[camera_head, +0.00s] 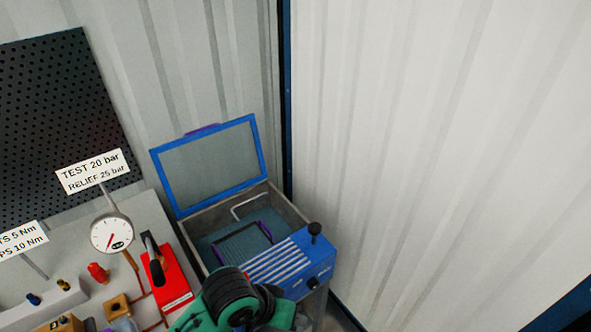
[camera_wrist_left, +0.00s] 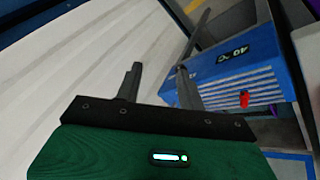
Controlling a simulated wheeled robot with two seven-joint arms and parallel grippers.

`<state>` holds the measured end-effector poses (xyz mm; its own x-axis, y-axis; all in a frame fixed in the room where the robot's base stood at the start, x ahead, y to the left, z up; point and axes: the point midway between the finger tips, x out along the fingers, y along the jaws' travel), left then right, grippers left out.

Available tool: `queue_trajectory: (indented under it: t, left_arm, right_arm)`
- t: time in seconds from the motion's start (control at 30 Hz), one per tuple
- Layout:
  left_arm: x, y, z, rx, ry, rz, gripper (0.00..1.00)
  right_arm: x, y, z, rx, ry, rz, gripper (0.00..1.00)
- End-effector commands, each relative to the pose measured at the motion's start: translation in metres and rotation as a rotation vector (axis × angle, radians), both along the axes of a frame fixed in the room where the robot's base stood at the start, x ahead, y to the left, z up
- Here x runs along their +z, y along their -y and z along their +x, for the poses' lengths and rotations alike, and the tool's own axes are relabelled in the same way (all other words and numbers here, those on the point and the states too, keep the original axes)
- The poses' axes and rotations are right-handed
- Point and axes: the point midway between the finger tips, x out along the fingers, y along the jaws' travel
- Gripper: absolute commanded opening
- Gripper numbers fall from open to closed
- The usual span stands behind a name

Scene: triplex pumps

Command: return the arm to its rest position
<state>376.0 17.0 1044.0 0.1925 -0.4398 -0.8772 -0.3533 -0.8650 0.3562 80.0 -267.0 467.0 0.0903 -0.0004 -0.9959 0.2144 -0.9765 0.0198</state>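My left gripper (camera_wrist_left: 159,67) shows in the left wrist view. Its two dark fingers stand apart, with nothing between them. Its green body fills the bottom of that view. In the head view, a green and black arm link of mine rises at the bottom edge, in front of the blue unit (camera_head: 283,262). The gripper fingers do not show in the head view. The blue unit, marked 40 °C, also shows in the wrist view (camera_wrist_left: 238,62), beyond and to the right of the fingers. My right gripper is in neither view.
The blue unit's framed lid (camera_head: 213,166) stands open over a basin with a dark frame (camera_head: 243,243) inside. Left of it are a pressure gauge (camera_head: 111,234), a red pump (camera_head: 168,283) and signs on the bench. A pale corrugated wall (camera_head: 430,130) closes the right side.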

Motion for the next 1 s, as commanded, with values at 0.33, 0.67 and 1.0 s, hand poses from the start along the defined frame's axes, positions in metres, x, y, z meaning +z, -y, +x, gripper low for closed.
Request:
queue_trajectory:
  t: [0.33,0.67,1.0]
  left_arm:
    - [-0.032,-0.08,-0.023,0.128,0.083,0.072,0.39]
    - [-0.06,-0.17,-0.069,0.202,0.088,0.275,0.39]
    - [-0.105,-0.212,-0.089,0.207,0.055,0.401,0.39]
  right_arm:
    - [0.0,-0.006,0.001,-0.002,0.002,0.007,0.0]
    - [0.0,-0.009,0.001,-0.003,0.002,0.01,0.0]
    - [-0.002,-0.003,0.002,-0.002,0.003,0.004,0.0]
